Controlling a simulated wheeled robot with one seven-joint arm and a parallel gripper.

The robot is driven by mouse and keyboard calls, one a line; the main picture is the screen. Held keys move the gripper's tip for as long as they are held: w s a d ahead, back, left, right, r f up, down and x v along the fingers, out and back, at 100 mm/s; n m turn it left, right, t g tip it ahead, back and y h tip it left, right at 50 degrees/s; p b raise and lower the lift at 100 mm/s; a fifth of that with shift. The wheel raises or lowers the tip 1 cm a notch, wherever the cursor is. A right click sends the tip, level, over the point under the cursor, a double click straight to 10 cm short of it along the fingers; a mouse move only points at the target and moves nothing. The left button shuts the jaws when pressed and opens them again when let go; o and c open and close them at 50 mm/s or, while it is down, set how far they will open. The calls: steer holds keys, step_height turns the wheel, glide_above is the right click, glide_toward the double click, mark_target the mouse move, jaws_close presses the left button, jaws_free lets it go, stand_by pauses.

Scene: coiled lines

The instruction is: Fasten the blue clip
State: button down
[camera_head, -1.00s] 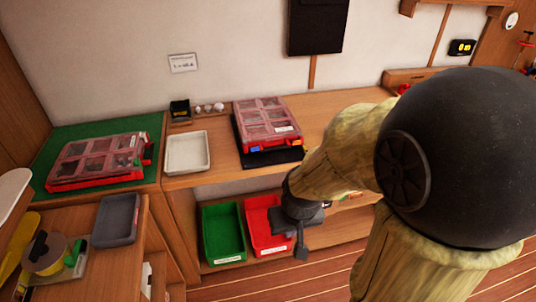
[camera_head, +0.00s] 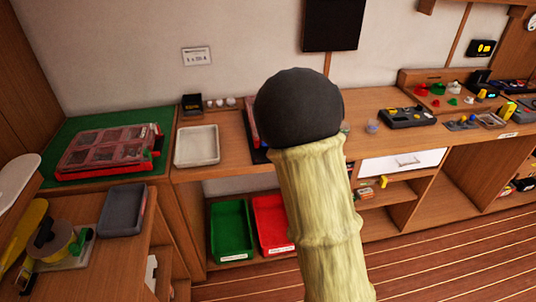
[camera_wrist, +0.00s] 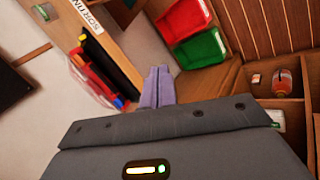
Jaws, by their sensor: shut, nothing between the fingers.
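The red case with clear lid windows lies on a black mat on the bench. In the head view my arm hides nearly all of the case, and only a thin strip of it (camera_head: 251,124) shows. In the wrist view the case (camera_wrist: 94,84) lies left of the black mat (camera_wrist: 117,62). A small blue spot on the case's near end looks like the blue clip (camera_wrist: 118,102); whether it is fastened is too small to tell. My gripper (camera_wrist: 160,70) shows as two pale fingers, shut and empty, to the right of the case and apart from the clip.
A second red case (camera_head: 105,152) lies on a green mat at left. A white tray (camera_head: 197,146) stands beside it. Green (camera_head: 232,230) and red (camera_head: 271,224) bins sit below the bench. A black device (camera_head: 407,117) and small parts are at right.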

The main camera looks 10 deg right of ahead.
steer(key=w+a+n+t+y+b, duration=0.1)
steer(key=w+a+n+t, duration=0.1)
steer(key=w+n, duration=0.4)
steer(key=w+a+f+n+t+y+b, duration=0.1)
steer(key=w+n+t, duration=0.4)
steer(key=n, duration=1.2)
steer(key=shift+w+a+f+t+b, duration=0.3)
steer(key=shift+w+a+b, duration=0.4)
steer(key=shift+w+a, duration=0.35)
